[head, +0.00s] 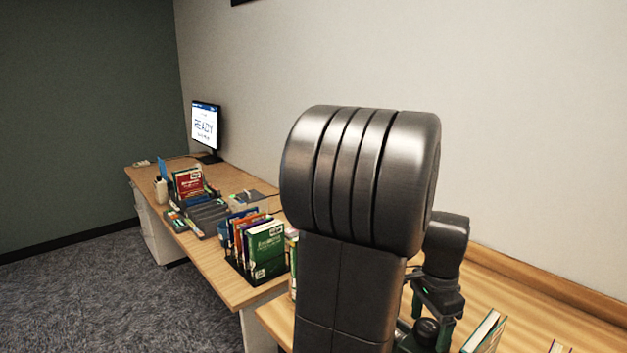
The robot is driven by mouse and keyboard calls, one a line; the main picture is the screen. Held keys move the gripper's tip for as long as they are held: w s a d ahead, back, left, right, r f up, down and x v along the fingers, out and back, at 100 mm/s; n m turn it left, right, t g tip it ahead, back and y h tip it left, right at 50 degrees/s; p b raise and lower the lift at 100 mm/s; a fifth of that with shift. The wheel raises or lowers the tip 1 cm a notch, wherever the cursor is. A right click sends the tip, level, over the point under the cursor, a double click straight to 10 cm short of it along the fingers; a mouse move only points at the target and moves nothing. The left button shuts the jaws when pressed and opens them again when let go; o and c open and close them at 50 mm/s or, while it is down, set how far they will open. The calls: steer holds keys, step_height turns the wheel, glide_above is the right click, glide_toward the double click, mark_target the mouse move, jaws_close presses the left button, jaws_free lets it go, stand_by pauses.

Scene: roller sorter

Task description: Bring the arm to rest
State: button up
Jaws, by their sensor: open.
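My arm (358,215) stands large and dark in the foreground and covers much of the middle of the head view. Behind its right side, its far end bends down to my gripper (432,322), low over the wooden surface at the lower right. My gripper is open. Its fingers are small, dark and partly hidden by the arm link, and I see nothing held between them.
Books (484,333) stand close right of my gripper. Carpeted floor (90,300) is clear at left.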

steer(key=m+b, duration=0.1)
steer(key=m, duration=0.5)
steer(key=shift+b, duration=0.4)
